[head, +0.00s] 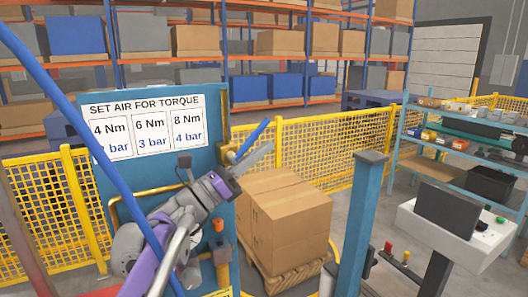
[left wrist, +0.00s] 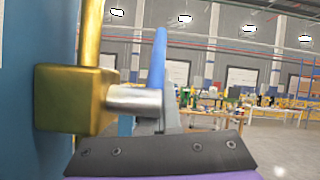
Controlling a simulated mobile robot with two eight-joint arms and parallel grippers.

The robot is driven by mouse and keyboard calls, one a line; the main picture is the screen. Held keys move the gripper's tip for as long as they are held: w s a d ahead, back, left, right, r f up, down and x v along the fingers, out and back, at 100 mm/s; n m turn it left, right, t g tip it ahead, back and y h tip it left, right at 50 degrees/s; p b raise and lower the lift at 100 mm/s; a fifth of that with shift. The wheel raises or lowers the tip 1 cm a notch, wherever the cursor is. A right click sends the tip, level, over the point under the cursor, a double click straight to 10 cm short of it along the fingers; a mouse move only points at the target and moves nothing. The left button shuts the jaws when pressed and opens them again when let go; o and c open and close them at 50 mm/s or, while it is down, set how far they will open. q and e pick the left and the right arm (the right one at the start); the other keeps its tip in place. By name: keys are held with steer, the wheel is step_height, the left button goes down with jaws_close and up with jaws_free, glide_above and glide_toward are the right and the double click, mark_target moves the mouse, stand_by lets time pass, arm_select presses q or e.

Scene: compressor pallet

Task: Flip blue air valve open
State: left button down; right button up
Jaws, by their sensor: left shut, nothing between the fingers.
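The blue air valve lever (head: 253,139) sticks out from the right edge of the blue panel and slants up to the right in the head view. In the left wrist view the lever (left wrist: 158,60) stands nearly upright. Its brass body (left wrist: 75,100) and silver stem (left wrist: 136,100) show at the left, with a brass pipe above. My left gripper (head: 262,153) is shut and empty, its grey fingers just below and beside the lever. In the left wrist view the fingers are partly hidden behind the dark gripper plate. I cannot tell whether they touch the lever. My right gripper is not in view.
The blue panel (head: 215,240) carries a torque and pressure sign (head: 145,126). Cardboard boxes (head: 288,222) on a pallet stand just right of it. A blue post (head: 362,220) rises further right. Yellow fencing (head: 335,137) runs behind.

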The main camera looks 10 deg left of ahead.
arm_select(q)
steer(key=shift+a+r+t, duration=0.15)
steer(key=shift+a+r, duration=0.05)
steer(key=shift+r, duration=0.25)
steer(key=shift+a+r+t, duration=0.15)
steer(key=shift+r, duration=0.3)
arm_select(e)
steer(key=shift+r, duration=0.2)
arm_select(q)
steer(key=f+b+v, duration=0.1)
steer(key=v, duration=0.6)
steer(key=shift+f, duration=0.35)
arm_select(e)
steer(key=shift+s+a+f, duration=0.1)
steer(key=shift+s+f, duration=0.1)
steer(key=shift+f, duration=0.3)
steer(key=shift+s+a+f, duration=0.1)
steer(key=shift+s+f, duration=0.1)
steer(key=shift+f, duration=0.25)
arm_select(q)
steer(key=shift+b, duration=0.3)
